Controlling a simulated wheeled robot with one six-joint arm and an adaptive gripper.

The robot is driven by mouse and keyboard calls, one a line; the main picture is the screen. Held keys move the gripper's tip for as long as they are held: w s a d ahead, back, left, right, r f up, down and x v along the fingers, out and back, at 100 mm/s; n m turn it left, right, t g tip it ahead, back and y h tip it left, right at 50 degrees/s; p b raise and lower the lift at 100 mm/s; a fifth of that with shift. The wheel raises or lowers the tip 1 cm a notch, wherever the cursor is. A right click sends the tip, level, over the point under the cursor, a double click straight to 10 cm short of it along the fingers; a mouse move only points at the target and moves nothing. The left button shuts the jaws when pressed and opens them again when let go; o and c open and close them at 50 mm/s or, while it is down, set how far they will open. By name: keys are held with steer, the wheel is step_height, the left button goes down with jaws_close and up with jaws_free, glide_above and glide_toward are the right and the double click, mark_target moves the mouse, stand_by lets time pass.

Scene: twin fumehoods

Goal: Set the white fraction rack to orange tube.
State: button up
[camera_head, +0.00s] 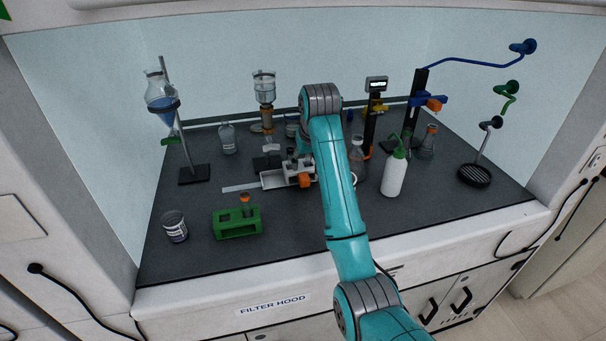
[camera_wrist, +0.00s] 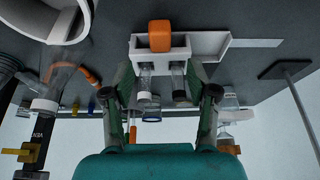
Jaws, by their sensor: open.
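The white fraction rack (camera_head: 274,180) sits on the hood's bench in the middle, partly behind my arm. It is a low white rail with a block carrying an orange knob (camera_head: 305,180). In the wrist view, the white block (camera_wrist: 179,57) with the orange knob (camera_wrist: 160,36) lies just ahead of my fingers, and two clear vials (camera_wrist: 147,85) show at it. One vial has dark contents. My gripper (camera_wrist: 160,80) is open, with a finger on each side of the vials. I cannot tell whether the fingers touch the rack. Which tube is orange cannot be told.
A white strip (camera_head: 240,188) lies left of the rack. A green rack (camera_head: 238,224) with an orange-topped tube and a labelled jar (camera_head: 175,227) stand in front. A white squeeze bottle (camera_head: 394,175) is right of my arm. Glassware stands (camera_head: 194,174) fill the back.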

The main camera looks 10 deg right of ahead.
mark_target(304, 177)
steer(key=x, duration=0.9)
steer(key=shift+s, duration=0.1)
jaws_close()
